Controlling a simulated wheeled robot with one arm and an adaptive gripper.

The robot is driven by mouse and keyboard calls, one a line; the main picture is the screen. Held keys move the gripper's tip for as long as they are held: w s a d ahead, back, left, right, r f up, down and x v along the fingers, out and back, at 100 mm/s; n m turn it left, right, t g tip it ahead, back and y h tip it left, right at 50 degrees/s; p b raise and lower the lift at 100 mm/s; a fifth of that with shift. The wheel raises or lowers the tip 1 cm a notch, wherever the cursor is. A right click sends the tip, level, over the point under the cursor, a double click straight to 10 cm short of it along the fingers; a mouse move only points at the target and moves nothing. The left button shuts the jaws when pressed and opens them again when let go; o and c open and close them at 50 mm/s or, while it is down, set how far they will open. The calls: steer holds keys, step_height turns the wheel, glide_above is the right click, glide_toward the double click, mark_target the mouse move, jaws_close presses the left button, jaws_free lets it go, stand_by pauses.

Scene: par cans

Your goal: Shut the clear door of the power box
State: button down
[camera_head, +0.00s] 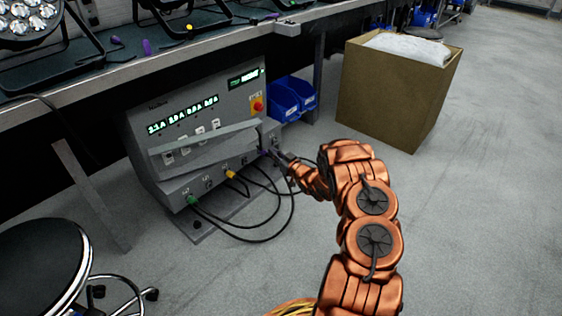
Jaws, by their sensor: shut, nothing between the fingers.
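The grey power box (190,112) stands on the floor under the bench, with lit green readouts on its face. Its clear door (208,139) shows as a pale see-through panel across the middle of the front, standing out from the face at an angle. Switches show behind and above it. My gripper (268,153) is at the right end of the box front, low and close to the door's right edge. It is small and dark here; its fingers are shut with nothing held. I cannot tell whether it touches the door or box.
Cables hang from green (191,199) and yellow (230,173) plugs below the door and loop onto the floor. A red button (258,106) is at upper right. Blue bins (292,98), a cardboard box (395,95) and a black stool (40,268) stand around. Floor at right is clear.

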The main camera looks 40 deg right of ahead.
steer(key=shift+w+a+b, duration=0.2)
steer(key=shift+w+b, duration=0.9)
steer(key=shift+w, duration=1.85)
